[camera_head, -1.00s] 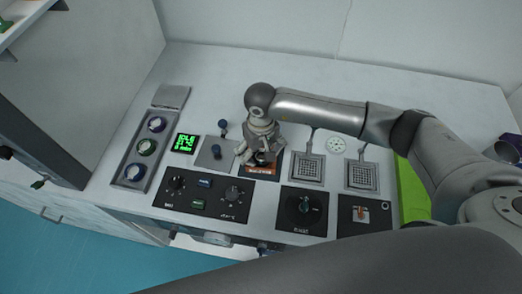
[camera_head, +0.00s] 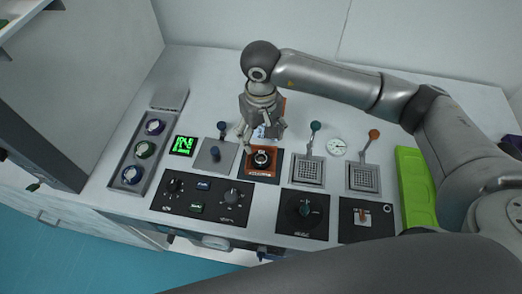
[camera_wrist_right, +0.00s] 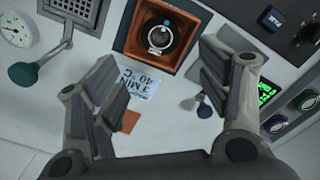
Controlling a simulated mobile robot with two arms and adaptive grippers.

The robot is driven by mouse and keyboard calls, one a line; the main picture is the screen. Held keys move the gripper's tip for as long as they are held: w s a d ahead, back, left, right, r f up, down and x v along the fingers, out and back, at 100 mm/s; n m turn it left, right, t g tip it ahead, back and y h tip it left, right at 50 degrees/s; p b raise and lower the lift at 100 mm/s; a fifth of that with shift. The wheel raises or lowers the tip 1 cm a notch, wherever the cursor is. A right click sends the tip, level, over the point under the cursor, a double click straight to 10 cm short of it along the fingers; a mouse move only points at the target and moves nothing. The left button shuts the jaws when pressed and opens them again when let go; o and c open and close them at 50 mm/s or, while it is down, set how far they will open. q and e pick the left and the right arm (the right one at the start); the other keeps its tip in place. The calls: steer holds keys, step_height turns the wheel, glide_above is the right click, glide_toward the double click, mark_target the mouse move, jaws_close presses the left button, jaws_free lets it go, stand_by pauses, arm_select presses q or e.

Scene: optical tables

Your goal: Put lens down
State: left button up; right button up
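A dark round lens (camera_head: 262,158) sits in a square orange-brown holder (camera_head: 244,171) on the table. The wrist view shows the lens (camera_wrist_right: 160,36) from above, ringed by the walls of the holder (camera_wrist_right: 121,40). My right gripper (camera_head: 261,133) is above and just behind the holder, clear of the lens. Its two fingers stand wide apart with nothing between them in the wrist view (camera_wrist_right: 160,68). My left gripper is not in view.
A tray (camera_head: 135,157) with three round pieces lies left, beside a green display (camera_head: 183,145). Black knob panels (camera_head: 202,198) run along the front. Two grid plates (camera_head: 308,171) with upright levers stand right of the holder, then a green tray (camera_head: 415,185).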

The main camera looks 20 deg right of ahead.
step_height(320, 180, up, 4)
steer(key=shift+f+b, duration=0.2)
steer(key=shift+b, duration=0.15)
stand_by(0.4)
